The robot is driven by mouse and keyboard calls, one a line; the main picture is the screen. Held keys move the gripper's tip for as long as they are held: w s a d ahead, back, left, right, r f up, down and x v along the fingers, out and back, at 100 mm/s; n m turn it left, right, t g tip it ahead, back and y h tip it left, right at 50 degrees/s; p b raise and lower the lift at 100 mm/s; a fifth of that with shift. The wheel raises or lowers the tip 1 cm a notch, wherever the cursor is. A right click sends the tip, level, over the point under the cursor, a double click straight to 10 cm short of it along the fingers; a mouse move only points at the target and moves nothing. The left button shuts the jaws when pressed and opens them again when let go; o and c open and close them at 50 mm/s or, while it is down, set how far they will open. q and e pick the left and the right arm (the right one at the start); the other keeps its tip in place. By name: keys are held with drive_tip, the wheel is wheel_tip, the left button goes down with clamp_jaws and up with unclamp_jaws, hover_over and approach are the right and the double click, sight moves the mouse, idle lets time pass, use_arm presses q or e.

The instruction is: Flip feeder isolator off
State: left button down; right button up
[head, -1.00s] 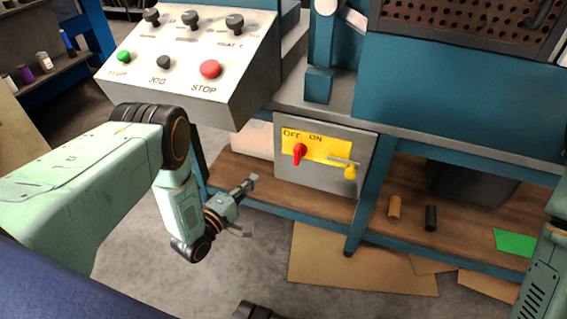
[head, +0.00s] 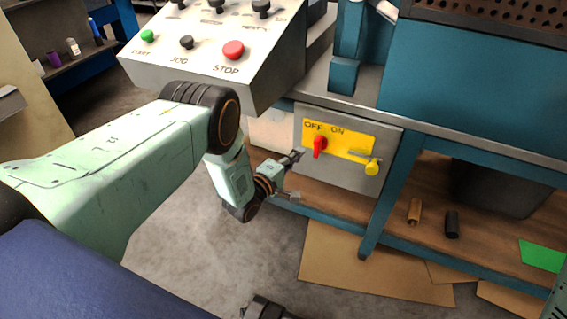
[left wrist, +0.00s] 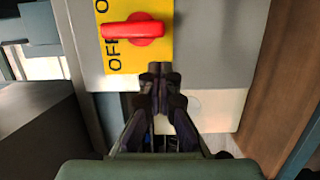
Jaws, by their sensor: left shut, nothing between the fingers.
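The feeder isolator's red handle (head: 319,147) sits on a yellow plate (head: 350,143) marked OFF and ON, on a grey box (head: 345,174) under the bench. In the head view the handle stands roughly upright near the OFF lettering; I cannot tell its exact setting. In the left wrist view the handle (left wrist: 133,29) lies across the picture, just beyond my fingertips. My left gripper (head: 298,154) is shut and empty, at the lower left of the handle. It also shows in the left wrist view (left wrist: 160,68), apart from the handle.
A yellow padlock-like piece (head: 372,167) hangs at the plate's right end. A blue bench leg (head: 390,200) stands right of the box. Two small cylinders lie on the lower shelf (head: 480,240).

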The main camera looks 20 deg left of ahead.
use_arm(q)
drive_tip(key=shift+d+r, duration=0.1)
drive_tip(key=shift+d, duration=0.95)
use_arm(e)
drive_tip(key=shift+f, duration=0.2)
use_arm(q)
drive_tip(key=shift+s+d, duration=0.1)
use_arm(e)
drive_tip(key=shift+w+r, duration=0.1)
drive_tip(key=shift+w, duration=0.05)
use_arm(q)
drive_tip(key=shift+n, duration=0.4)
use_arm(e)
drive_tip(key=shift+w+a, duration=0.35)
drive_tip(key=shift+w, duration=0.15)
drive_tip(key=shift+w+r, duration=0.1)
